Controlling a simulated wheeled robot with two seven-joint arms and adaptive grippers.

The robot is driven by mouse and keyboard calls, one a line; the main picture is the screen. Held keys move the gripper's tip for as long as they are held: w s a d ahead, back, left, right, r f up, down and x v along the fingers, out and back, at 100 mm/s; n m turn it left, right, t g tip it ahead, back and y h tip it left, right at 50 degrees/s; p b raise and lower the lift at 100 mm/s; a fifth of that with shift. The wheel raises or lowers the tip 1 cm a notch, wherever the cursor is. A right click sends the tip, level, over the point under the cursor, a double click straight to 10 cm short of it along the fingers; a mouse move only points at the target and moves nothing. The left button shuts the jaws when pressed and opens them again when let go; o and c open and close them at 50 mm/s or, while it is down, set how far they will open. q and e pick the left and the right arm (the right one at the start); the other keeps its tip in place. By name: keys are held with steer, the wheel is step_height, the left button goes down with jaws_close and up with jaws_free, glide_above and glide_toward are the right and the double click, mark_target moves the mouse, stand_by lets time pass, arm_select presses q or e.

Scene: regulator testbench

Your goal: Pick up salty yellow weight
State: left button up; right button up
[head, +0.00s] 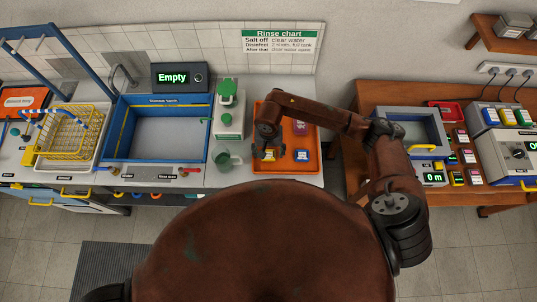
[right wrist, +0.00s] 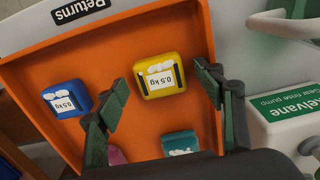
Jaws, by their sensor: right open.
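The yellow weight (right wrist: 160,75), marked 0.5 kg with white crusty patches, lies in the orange Returns tray (right wrist: 35,65). In the head view the yellow weight (head: 270,154) is partly hidden by my right gripper (head: 266,144). My right gripper is open and empty over the tray. In the right wrist view its fingers (right wrist: 165,88) stand on either side of the yellow weight's near end, with visible gaps. I cannot tell the height left above it. My left gripper is not in view.
A blue weight (right wrist: 67,98), a teal weight (right wrist: 180,143) and a pink weight (right wrist: 117,155) share the tray. A blue-rimmed basin (head: 157,135) is farther left.

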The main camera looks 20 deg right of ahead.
steer(key=shift+c, duration=0.5)
steer(key=shift+r, duration=0.1)
jaws_close()
